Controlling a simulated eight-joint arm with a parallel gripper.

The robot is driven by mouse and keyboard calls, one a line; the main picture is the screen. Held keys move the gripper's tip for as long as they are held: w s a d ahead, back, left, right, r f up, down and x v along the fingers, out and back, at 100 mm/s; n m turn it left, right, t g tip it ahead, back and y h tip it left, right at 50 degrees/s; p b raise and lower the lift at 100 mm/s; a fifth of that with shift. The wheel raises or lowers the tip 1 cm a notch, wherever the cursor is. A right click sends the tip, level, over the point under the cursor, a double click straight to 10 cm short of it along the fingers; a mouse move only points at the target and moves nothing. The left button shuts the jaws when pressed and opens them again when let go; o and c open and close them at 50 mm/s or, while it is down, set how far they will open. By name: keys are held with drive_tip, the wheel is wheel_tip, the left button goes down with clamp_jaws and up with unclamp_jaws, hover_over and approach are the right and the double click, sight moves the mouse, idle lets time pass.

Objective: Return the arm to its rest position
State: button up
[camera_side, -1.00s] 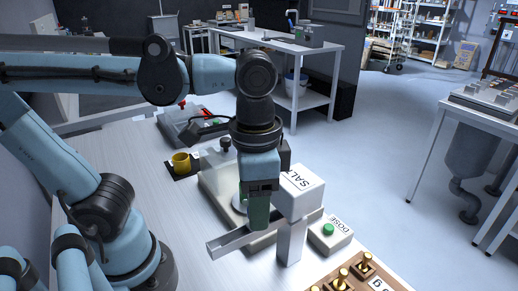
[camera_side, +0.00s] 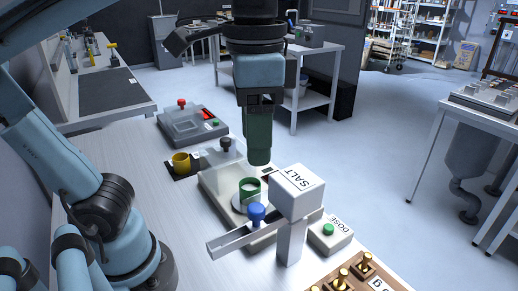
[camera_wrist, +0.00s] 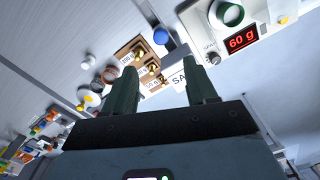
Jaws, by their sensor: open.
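My gripper (camera_side: 258,158) hangs fingers-down above the scale and the salt hopper in the side view, clear of everything. In the wrist view its two dark green fingers (camera_wrist: 163,90) stand apart with nothing between them. The white hopper (camera_side: 298,190) marked SALT stands on a post on the bench. A green cup (camera_side: 249,188) with white contents sits on the scale (camera_side: 211,183). The scale display (camera_wrist: 242,39) reads 60 g in the wrist view. A blue knob (camera_side: 256,212) shows beside the hopper's chute.
A DOSE box (camera_side: 330,236) with a green button is right of the hopper. A wooden block (camera_side: 352,279) holds brass weights at the front. A grey device (camera_side: 190,125) with a red button sits behind. Space around the raised gripper is clear.

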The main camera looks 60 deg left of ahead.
drive_tip(key=w+a+f+n+t, duration=0.2)
drive_tip(key=w+a+f+t, duration=0.2)
drive_tip(key=w+a+f, duration=0.4)
wheel_tip(320, 180, down, 8)
drive_tip(key=a+n+t, duration=0.2)
drive_tip(key=n+t, duration=0.1)
drive_tip(key=shift+a, duration=0.3)
drive_tip(key=shift+r, duration=0.1)
